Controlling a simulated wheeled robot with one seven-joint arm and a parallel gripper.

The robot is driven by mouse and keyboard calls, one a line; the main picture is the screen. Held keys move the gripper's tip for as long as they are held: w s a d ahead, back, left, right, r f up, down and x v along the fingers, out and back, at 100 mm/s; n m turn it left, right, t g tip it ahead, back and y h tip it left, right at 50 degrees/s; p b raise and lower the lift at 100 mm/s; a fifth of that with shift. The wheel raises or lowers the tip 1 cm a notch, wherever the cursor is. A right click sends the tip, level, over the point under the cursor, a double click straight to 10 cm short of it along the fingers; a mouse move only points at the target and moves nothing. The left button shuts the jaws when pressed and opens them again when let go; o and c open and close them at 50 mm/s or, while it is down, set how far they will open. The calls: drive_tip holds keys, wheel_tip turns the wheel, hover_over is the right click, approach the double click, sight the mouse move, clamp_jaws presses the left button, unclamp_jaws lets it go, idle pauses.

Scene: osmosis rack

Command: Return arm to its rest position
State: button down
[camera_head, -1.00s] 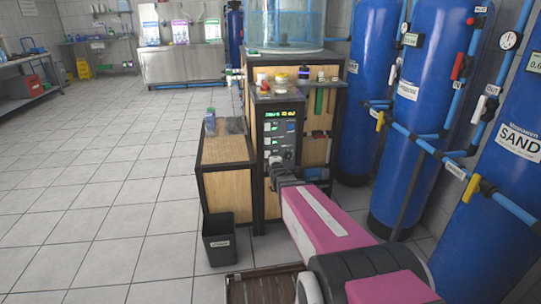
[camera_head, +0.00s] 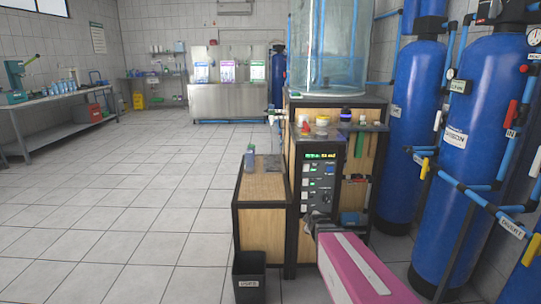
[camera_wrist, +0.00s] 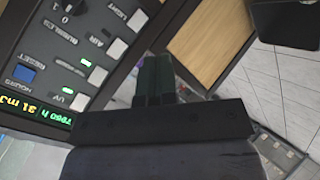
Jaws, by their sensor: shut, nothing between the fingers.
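My pink arm (camera_head: 362,270) reaches in from the bottom right of the head view. Its dark gripper (camera_head: 318,222) is small there, in front of the lower part of the control panel (camera_head: 319,178). In the wrist view my gripper (camera_wrist: 153,80) is shut and empty, its dark green fingers together. The control panel (camera_wrist: 75,55) fills the upper left of that view, with lit green lamps, white buttons, a blue button and a green display. I cannot tell the exact gap between fingers and panel.
A wooden cabinet (camera_head: 262,212) stands left of the panel, with a small bottle (camera_head: 250,160) on top. A black bin (camera_head: 249,277) is in front. Blue tanks (camera_head: 470,150) and pipes crowd the right. A clear tank (camera_head: 325,55) stands above. Open tiled floor (camera_head: 130,220) lies left.

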drive_tip(key=s+f+m+g, duration=0.3)
drive_tip(key=s+m+g, duration=0.7)
drive_tip(key=s, duration=0.9)
drive_tip(key=shift+a+f+m+g, duration=0.2)
drive_tip(key=shift+a+m+g, duration=0.2)
drive_tip(key=shift+m, duration=0.4)
